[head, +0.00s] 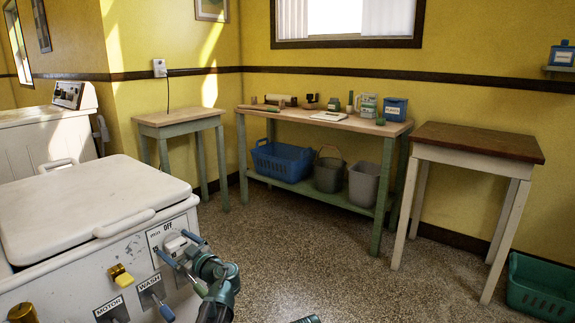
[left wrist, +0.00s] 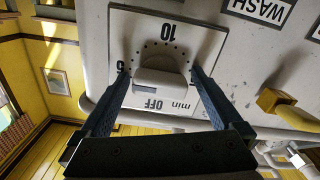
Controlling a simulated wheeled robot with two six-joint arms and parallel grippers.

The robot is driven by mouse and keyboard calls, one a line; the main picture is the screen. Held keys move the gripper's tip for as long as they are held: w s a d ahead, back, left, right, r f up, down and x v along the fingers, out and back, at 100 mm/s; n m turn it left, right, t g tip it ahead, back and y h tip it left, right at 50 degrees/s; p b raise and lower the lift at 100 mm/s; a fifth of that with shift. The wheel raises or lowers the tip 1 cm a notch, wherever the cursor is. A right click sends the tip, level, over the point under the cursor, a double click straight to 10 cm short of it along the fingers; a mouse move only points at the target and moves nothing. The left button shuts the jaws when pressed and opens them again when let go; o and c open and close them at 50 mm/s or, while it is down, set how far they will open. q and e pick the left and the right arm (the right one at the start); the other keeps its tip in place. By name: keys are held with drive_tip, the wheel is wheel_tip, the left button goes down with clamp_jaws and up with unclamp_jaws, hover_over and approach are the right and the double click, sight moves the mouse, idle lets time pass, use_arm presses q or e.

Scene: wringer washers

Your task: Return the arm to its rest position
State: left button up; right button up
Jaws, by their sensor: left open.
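My left gripper (head: 171,242) is at the front panel of the white washer (head: 85,205). It is open, with one blue finger on each side of the white timer knob (head: 177,244). In the left wrist view the knob (left wrist: 160,75) sits between the two spread fingers (left wrist: 162,80), with a gap seen on each side near its base. The dial plate (left wrist: 205,40) around it carries the marks 10, 5, OFF and min. The knob's exact setting is hard to read.
The panel also has a yellow knob (head: 122,275) and levers labelled WASH (head: 152,292) and MOTOR (head: 112,309). A green workbench (head: 325,121), a brown-topped table (head: 480,141) and a green crate (head: 541,287) stand beyond.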

use_arm(q)
drive_tip(key=shift+n, duration=0.5)
drive_tip(key=v, duration=1.3)
drive_tip(key=shift+s+d, duration=0.3)
